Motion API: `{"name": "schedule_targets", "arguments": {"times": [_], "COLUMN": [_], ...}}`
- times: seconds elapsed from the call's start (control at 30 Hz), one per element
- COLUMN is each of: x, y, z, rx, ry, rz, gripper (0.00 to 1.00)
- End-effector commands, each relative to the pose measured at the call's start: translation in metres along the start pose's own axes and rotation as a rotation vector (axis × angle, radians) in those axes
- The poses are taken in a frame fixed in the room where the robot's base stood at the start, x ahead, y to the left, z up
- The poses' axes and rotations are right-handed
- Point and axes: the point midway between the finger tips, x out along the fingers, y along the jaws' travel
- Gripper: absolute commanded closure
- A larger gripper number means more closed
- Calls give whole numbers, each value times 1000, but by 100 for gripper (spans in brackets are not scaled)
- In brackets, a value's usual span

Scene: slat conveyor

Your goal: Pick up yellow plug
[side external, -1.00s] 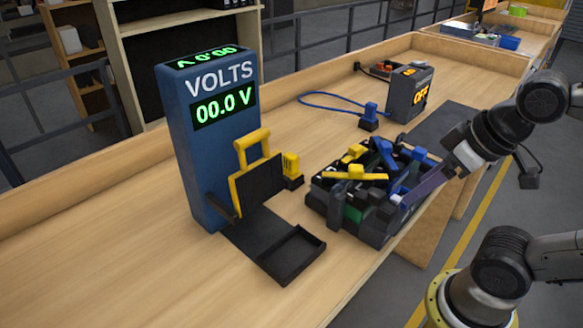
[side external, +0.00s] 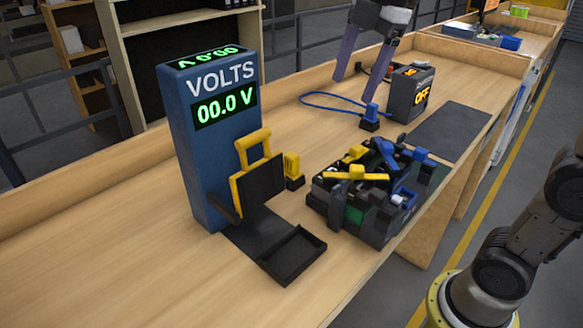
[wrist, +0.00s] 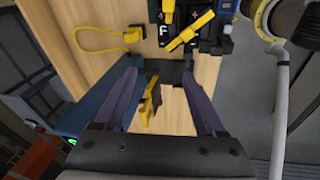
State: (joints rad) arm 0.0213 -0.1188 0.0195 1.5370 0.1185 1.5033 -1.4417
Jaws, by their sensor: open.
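The yellow plug (side external: 292,168) stands on its dark base on the bench, between the blue volt meter (side external: 205,165) and the crate of parts. In the wrist view the yellow plug (wrist: 132,34) lies beyond my left finger, with a yellow cable looping left. My gripper (side external: 352,88) is open and empty, its two purple fingers apart, raised high in the side view. In the wrist view my gripper (wrist: 160,74) has the meter's black tray (wrist: 176,72) and yellow lever (wrist: 151,105) showing between its fingers. Nothing touches the plug.
A black crate (side external: 345,212) full of blue, yellow and black parts stands right of the plug. A blue plug (side external: 369,118) with a blue cable and a power box (side external: 408,95) reading OFF stand behind. The bench front left is clear.

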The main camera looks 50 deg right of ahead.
Motion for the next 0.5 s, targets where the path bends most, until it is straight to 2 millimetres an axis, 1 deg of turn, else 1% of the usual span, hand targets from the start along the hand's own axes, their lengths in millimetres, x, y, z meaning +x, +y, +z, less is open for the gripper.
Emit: {"name": "schedule_targets", "arguments": {"times": [0.03, 0.1, 0.2, 0.3, 0.4, 0.5], "x": [6, 15, 33, 54, 74, 88], "y": [22, 46, 77, 100, 112, 114], "z": [-3, -6, -8, -7, -5, -3], "rx": [-51, -114, -155, -150, -141, -134], "ry": [3, 11, 20, 23, 22, 21], "rz": [-31, -66, -109, -140, -170, -199], "gripper": [28, 28, 28, 28, 28, 28]}}
